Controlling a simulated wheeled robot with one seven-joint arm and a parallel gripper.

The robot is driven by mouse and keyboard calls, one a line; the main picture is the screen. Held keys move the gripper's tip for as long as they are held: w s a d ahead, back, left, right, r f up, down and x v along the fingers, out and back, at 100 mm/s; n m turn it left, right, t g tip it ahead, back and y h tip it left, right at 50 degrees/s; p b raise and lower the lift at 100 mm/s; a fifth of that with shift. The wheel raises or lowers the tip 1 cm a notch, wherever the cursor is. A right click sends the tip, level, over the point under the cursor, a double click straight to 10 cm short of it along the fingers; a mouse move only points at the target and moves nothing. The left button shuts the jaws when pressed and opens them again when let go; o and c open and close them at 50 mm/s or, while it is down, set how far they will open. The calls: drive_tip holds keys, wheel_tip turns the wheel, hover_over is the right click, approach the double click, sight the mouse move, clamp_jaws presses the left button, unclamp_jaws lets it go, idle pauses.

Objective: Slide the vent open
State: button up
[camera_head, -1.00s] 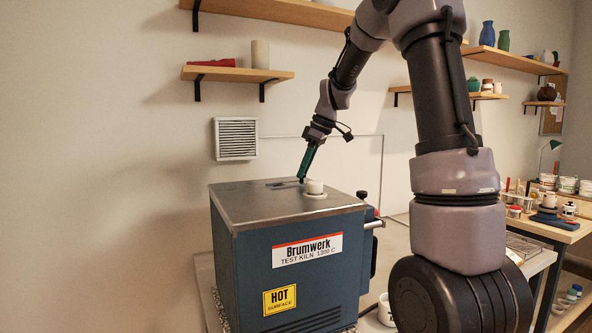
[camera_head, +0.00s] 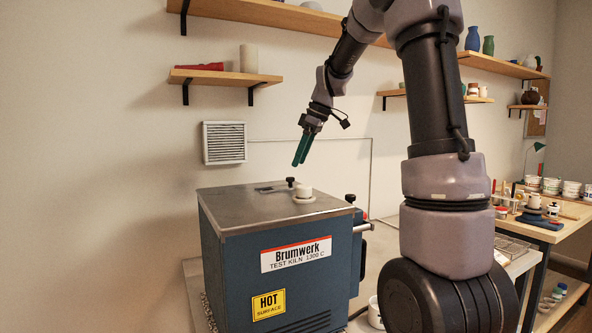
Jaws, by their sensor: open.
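The blue kiln (camera_head: 232,265) stands below my gripper, with a grey metal top. On that top lies a small flat vent slide (camera_head: 268,189) with a black knob (camera_head: 291,182) at its right end. Whether a hole shows beside the slide is too small to tell. A white round plug (camera_head: 304,191) sits just in front and to the right of the knob. My gripper (camera_head: 299,165) has green fingers pointing down, slightly apart and empty. It hangs above the knob with a visible gap between them.
A louvred white grille (camera_head: 224,142) is on the wall behind. A second black knob (camera_head: 350,198) stands at the kiln's right edge. Wooden shelves (camera_head: 215,77) are on the wall. A workbench (camera_head: 545,232) with pots stands at right. The kiln top's left half is clear.

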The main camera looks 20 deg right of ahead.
drive_tip(key=v, duration=0.6)
drive_tip(key=s+a+f+m+t+h, duration=0.1)
drive_tip(key=s+f+m+t, duration=0.1)
drive_tip(key=s+m, duration=0.5)
drive_tip(key=s+a+f+m+t, duration=0.1)
drive_tip(key=s+m, duration=0.7)
drive_tip(key=s, duration=1)
drive_tip(key=shift+s+a+f+t+h, duration=0.25)
drive_tip(key=shift+a+f+t+h, duration=0.15)
drive_tip(key=shift+f+t, duration=0.35)
drive_tip(key=shift+d, duration=0.1)
